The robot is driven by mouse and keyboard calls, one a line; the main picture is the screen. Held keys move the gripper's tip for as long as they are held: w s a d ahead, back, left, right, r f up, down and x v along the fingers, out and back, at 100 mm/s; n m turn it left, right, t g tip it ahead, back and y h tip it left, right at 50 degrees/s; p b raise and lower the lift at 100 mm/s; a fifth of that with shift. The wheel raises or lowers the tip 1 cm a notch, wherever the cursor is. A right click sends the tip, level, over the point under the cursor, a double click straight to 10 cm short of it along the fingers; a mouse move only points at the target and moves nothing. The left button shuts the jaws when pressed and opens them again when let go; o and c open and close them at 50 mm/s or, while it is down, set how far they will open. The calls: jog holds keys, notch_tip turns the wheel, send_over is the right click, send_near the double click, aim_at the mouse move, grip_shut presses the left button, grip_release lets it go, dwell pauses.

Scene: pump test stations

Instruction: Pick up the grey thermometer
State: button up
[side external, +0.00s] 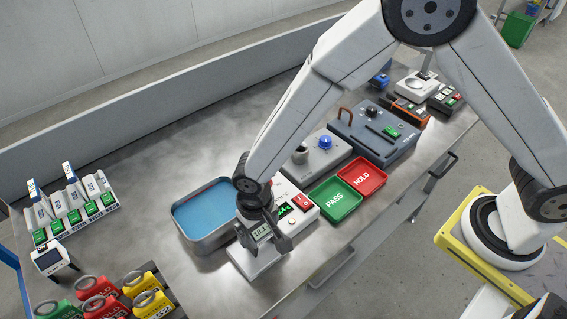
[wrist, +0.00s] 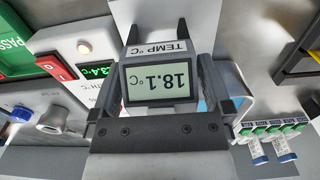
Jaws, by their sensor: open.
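The grey thermometer (wrist: 159,82), a boxy unit with a screen reading 18.1 °C, is in the middle of the wrist view. In the side view the thermometer (side external: 262,232) is partly hidden by my gripper (side external: 266,241), and the base (side external: 252,268) shows below. My gripper is open, with one finger on each side of the thermometer. In the wrist view my gripper (wrist: 163,98) shows its fingers left and right of the screen. I cannot tell whether they touch it.
A blue-filled basin (side external: 176,216) stands close on the left. A white box with a red switch (side external: 301,205) is close behind on the right, beside the green PASS tray (side external: 335,201) and red HOLD tray (side external: 362,178).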

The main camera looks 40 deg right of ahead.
jog(key=shift+c, duration=0.2)
dwell(0.3)
jog(key=c, duration=1.2)
jog(key=shift+o, duration=0.2)
jog(key=shift+r, duration=0.15)
jog(key=shift+r, duration=0.8)
jog(key=s+d+r, duration=0.7)
jog(key=s+r, duration=0.4)
jog(key=s, duration=0.1)
